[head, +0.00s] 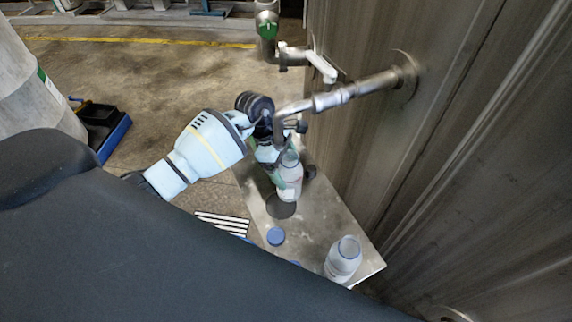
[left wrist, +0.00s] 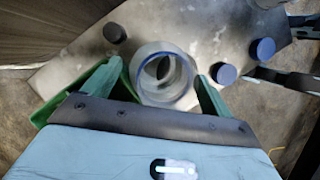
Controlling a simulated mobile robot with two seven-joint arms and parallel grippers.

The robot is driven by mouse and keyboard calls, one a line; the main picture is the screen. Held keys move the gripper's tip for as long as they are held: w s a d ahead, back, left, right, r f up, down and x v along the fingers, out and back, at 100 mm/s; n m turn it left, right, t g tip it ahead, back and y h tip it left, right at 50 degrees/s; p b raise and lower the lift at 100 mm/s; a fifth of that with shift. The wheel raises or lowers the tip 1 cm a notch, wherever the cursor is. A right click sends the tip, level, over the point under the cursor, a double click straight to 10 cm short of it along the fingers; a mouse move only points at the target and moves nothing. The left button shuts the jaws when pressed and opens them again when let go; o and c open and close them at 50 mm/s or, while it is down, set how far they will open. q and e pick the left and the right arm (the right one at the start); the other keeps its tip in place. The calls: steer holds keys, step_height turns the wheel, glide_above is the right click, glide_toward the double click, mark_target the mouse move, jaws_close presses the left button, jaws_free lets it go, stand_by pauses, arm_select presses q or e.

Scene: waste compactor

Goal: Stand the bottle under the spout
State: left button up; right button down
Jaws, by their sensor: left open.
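A clear, pale bottle (head: 289,180) stands upright on the metal shelf, its base at a dark round disc (head: 281,209). The metal spout (head: 334,98) comes out of the steel wall and bends down just above the bottle in the head view; exact alignment is hard to tell. My left gripper (head: 279,160) is at the bottle's upper part. In the left wrist view, its green fingers (left wrist: 160,76) are open on either side of the bottle's round rim (left wrist: 163,52); contact cannot be told. My right gripper is not in view.
A second pale bottle (head: 343,260) stands near the shelf's front corner. A blue cap (head: 276,236) lies on the shelf (head: 318,222). The tall steel wall (head: 420,150) bounds the right side. A valve with a green mark (head: 267,27) is behind the spout.

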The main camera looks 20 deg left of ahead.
arm_select(q)
steer(key=shift+r, duration=0.25)
steer(key=shift+a+r, duration=0.15)
steer(key=shift+r, duration=0.2)
steer(key=v, duration=1.1)
steer(key=shift+o, duration=0.5)
steer(key=shift+r, duration=0.1)
steer(key=shift+s, duration=0.1)
